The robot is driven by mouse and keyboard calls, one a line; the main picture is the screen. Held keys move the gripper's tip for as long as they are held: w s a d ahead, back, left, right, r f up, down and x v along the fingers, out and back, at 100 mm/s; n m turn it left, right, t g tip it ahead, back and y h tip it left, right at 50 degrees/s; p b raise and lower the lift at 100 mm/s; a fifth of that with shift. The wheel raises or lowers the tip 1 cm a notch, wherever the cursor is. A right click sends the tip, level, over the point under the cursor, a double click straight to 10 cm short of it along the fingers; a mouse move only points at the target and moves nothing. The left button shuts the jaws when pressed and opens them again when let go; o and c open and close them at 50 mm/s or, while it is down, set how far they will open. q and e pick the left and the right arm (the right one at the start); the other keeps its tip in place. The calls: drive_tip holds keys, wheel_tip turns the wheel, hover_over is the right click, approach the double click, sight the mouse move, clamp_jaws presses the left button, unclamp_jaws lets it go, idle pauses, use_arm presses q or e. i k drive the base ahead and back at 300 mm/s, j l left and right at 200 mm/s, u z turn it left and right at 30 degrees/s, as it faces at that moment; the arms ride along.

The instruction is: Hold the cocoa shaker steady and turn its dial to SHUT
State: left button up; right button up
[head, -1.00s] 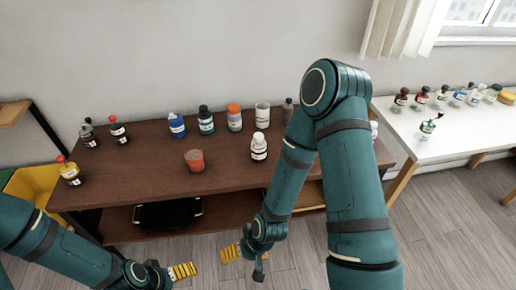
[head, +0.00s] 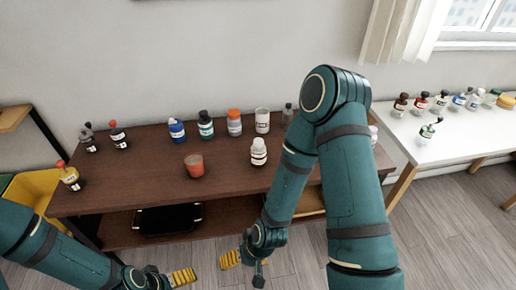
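I cannot tell which container is the cocoa shaker; the labels are too small to read and no dial can be made out. A white bottle (head: 258,153) and an orange-red cup (head: 194,166) stand near the front of the brown table. Behind them stand a blue bottle (head: 177,130), a dark green bottle (head: 206,126), an orange-topped container (head: 234,123) and a pale open-topped container (head: 262,121). My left gripper (head: 183,277) and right gripper (head: 230,259) are low in front of the table, apart from every container. Their yellow fingers point towards each other, and their opening is unclear.
The brown table (head: 140,178) has a lower shelf with a black tray (head: 168,219). Red-topped bottles (head: 118,137) stand at its left. My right arm hides part of its right end. A white table (head: 455,138) at the right holds several bottles. A yellow bin (head: 35,188) is at left.

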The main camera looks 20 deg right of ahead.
sight(259, 147)
drive_tip(key=k+l, duration=0.1)
drive_tip(key=l, duration=0.75)
drive_tip(key=k+l+u, duration=0.1)
drive_tip(key=l, duration=0.3)
